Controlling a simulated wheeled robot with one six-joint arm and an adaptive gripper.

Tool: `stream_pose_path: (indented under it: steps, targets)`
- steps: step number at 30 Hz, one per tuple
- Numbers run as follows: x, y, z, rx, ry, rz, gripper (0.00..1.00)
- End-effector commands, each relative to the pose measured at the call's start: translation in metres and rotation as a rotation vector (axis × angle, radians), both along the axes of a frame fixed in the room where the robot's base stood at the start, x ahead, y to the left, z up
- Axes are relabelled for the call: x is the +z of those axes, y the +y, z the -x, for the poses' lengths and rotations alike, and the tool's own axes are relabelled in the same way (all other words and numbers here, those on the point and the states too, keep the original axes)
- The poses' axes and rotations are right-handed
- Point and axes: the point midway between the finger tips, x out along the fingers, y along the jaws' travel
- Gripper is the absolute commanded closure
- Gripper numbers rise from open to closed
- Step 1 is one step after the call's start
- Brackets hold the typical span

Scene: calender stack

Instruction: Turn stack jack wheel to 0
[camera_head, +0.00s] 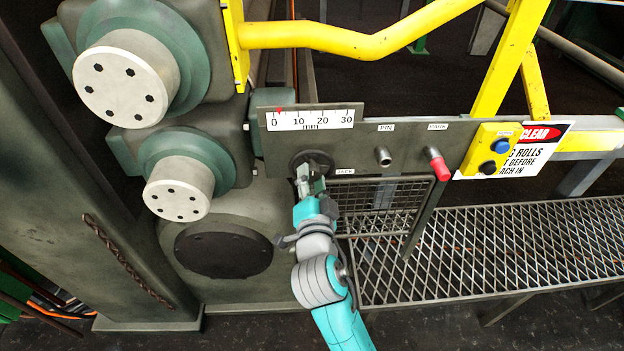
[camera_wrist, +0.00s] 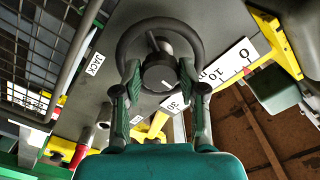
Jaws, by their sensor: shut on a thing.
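The jack wheel (camera_head: 325,160) is a dark ring on the grey panel, left of the JACK label, partly hidden by my gripper (camera_head: 309,180). In the wrist view the wheel (camera_wrist: 197,45) shows as a black rim around a round hub. My gripper (camera_wrist: 160,82) has one finger on each side of the hub, at the rim, and is shut on the wheel. The white mm scale (camera_head: 310,121) above it runs from 0 to 30. Its red pointer (camera_head: 278,109) stands close to 0, seemingly slightly to the right of it.
A metal peg (camera_head: 383,157) under the PIN label and a red-capped peg (camera_head: 437,167) sit right of the wheel. A yellow button box (camera_head: 488,150) is further right. A wire mesh basket (camera_head: 385,208) hangs below the panel. Large rolls (camera_head: 127,79) stand at left, yellow rails above.

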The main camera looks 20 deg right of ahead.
Motion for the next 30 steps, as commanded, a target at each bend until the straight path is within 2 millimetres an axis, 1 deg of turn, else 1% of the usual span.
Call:
stream_pose_path:
  steps: [1, 30]
  targets:
    - [-0.0024, 0.0002, -0.0002, 0.000, -0.007, -0.041, 0.94]
    - [0.0008, 0.0015, -0.0005, -0.001, -0.292, -0.917, 0.94]
